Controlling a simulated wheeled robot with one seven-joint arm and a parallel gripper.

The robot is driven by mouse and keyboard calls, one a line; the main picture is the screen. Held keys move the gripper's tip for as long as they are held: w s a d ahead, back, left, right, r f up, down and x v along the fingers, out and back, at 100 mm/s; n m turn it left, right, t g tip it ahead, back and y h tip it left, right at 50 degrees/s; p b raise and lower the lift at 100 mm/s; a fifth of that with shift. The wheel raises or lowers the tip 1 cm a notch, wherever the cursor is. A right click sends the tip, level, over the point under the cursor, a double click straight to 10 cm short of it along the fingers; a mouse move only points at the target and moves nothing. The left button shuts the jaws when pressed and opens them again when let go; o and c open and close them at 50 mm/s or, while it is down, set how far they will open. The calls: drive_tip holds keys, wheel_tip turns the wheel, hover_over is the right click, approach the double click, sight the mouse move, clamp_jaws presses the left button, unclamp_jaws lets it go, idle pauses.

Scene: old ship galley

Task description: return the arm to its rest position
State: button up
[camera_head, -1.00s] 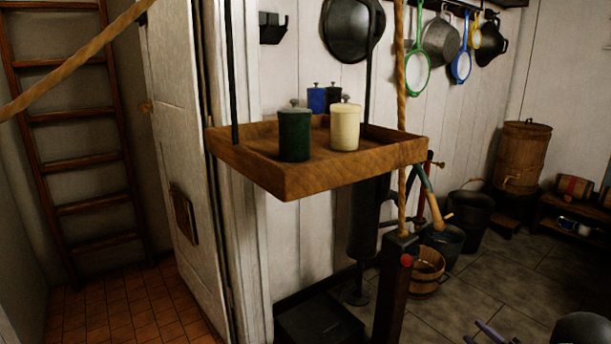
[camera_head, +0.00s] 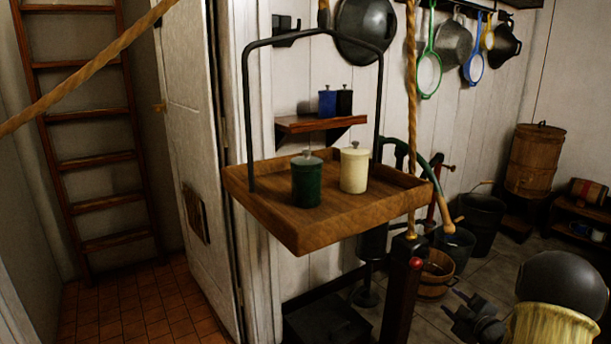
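My gripper (camera_head: 452,302) is at the lower right, with dark fingers pointing left. They look apart with nothing between them, though they are small and dark. My arm comes in from the lower right corner behind it, with a dark rounded part and a yellow ribbed part. The gripper is right of a dark post with a red knob (camera_head: 415,263) and appears clear of it. The rest of the arm is outside the picture.
A wooden tray (camera_head: 300,240) with a dark handle hangs at centre, carrying green (camera_head: 307,182) and cream (camera_head: 354,170) canisters. Behind it, a wall shelf (camera_head: 305,125) holds blue and black canisters. A rope (camera_head: 412,120) runs down beside it. Buckets stand behind my gripper.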

drive_tip(key=s+a+r+m+g+h+p, duration=0.1)
drive_tip(key=s+a+r+m+g+h, duration=0.15)
drive_tip(key=a, duration=0.25)
drive_tip(key=s+a+r+m+g+h, duration=0.1)
drive_tip(key=s+a+m+g, duration=0.2)
drive_tip(key=a+m, duration=0.15)
drive_tip(key=s+a+m+g+p, duration=0.1)
drive_tip(key=s+a+m+g, duration=0.2)
drive_tip(key=s+a, duration=0.6)
drive_tip(key=s+a+m+g, duration=0.3)
drive_tip(key=s+a+g, duration=0.15)
drive_tip(key=s, duration=0.75)
wheel_tip(320, 180, up, 38)
drive_tip(key=p, duration=3.8)
drive_tip(key=shift+s+a+r+t+y, duration=0.2)
drive_tip(key=shift+s+a+t+y, duration=0.1)
drive_tip(key=shift+a+y, duration=0.15)
